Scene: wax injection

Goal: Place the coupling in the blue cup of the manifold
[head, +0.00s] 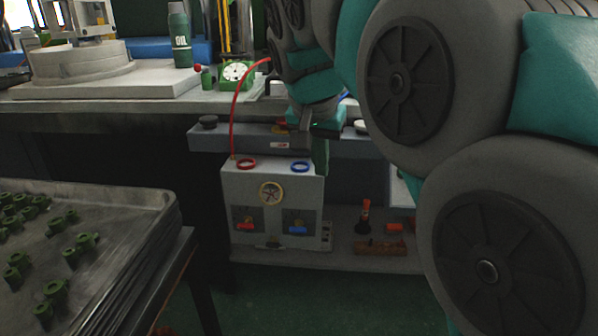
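The manifold (240,190) is a pale box with a red ring-shaped cup (246,164) and a blue ring-shaped cup (300,167) on its top. A gauge or handwheel is on its front, with a red and a blue valve handle below. My gripper (319,160) points down just right of the blue cup, near the manifold's right top edge. Its dark green end shows from the side, and I cannot tell its opening or whether it holds anything. I cannot make out a coupling for certain.
A metal tray (170,205) with several small green parts stands at the lower left. A red hose (236,110) runs down to the manifold. A grey ledge (205,138) lies behind it. An orange-handled tool (366,212) is on the low shelf at right.

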